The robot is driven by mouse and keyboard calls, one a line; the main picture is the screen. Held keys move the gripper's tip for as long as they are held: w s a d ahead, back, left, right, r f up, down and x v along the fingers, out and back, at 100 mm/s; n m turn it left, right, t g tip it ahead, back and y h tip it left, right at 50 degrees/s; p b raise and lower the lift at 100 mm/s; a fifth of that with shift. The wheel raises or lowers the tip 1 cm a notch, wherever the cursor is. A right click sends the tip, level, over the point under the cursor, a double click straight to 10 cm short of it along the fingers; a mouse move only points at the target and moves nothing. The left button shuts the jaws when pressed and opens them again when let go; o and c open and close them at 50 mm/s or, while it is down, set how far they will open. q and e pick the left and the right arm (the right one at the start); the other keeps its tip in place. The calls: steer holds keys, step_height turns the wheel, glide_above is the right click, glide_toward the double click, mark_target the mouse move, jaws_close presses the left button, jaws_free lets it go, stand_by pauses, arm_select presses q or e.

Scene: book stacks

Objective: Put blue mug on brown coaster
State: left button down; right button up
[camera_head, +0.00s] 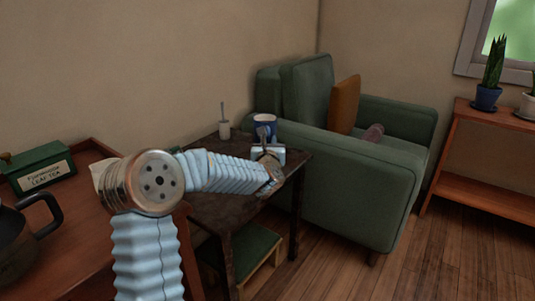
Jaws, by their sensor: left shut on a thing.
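The blue mug (264,121) is in the head view above the far part of a small dark table (216,215). My left gripper (265,138) reaches across this table from the left and is shut on the mug's near side. The gripper and wrist cover the mug's lower part, so I cannot tell whether its base touches anything. I cannot make out a brown coaster; the area under the mug is hidden. My right gripper is not in the view.
A small cup with a stick (224,129) stands left of the mug. A green armchair (345,185) stands close behind and right of the table. A teapot (18,235) and green tea box (38,167) stand at left. Wooden floor is clear at lower right.

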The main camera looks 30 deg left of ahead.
arm_select(q)
steer(key=shift+w+a+f, duration=0.3)
steer(key=shift+f, duration=0.15)
steer(key=shift+w+a+f, duration=0.25)
steer(key=shift+f, duration=0.2)
step_height(320, 180, down, 3)
steer(key=shift+w+a+f, duration=0.15)
steer(key=shift+f, duration=0.05)
steer(key=shift+f+b, duration=0.15)
steer(key=shift+b, duration=0.15)
steer(key=c, duration=1)
jaws_free()
